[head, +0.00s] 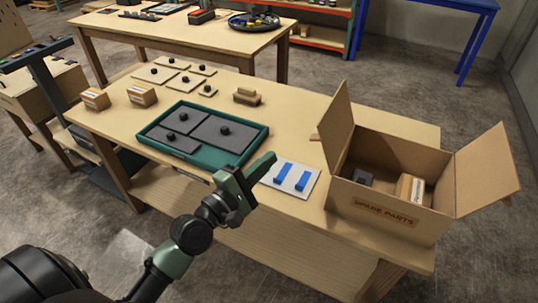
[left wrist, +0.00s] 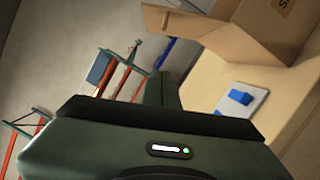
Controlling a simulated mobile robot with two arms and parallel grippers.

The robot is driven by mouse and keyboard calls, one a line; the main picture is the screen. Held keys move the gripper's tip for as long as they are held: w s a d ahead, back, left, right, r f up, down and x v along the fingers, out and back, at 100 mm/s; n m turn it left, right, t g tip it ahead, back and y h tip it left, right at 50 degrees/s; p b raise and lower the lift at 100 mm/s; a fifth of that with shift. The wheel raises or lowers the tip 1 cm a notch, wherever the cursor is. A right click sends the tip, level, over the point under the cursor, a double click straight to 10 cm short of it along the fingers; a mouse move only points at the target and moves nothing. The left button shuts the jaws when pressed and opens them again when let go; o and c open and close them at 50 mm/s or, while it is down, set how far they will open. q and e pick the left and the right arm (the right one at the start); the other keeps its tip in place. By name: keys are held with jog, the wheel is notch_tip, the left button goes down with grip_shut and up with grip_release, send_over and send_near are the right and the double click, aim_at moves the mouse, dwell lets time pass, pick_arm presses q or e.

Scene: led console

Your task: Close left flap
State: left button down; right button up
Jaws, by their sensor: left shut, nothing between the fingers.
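A cardboard box marked "SPARE PARTS" (head: 385,215) stands at the right end of the wooden table. Its left flap (head: 337,125) stands up, and its right flap (head: 485,170) leans outward, open. Inside are a small dark item (head: 363,177) and a small carton (head: 410,188). Part of the box shows upside down in the left wrist view (left wrist: 240,30). My left gripper (head: 262,168) is shut and empty, above the table's front edge, left of the box and apart from it. My right gripper is not in view.
A white plate with two blue bars (head: 290,177) lies between my left gripper and the box. A green tray with grey panels (head: 262,130) is left of it. A wooden block (head: 247,97) and small cartons (head: 142,95) stand farther back.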

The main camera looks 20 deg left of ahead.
pick_arm(q)
jog(key=w+d+r+p, duration=0.2)
jog(key=w+d+p, duration=0.1)
jog(key=w+d, duration=0.2)
jog(key=shift+x, duration=0.9)
jog(key=shift+d+r+p, duration=0.1)
jog(key=shift+p, duration=0.25)
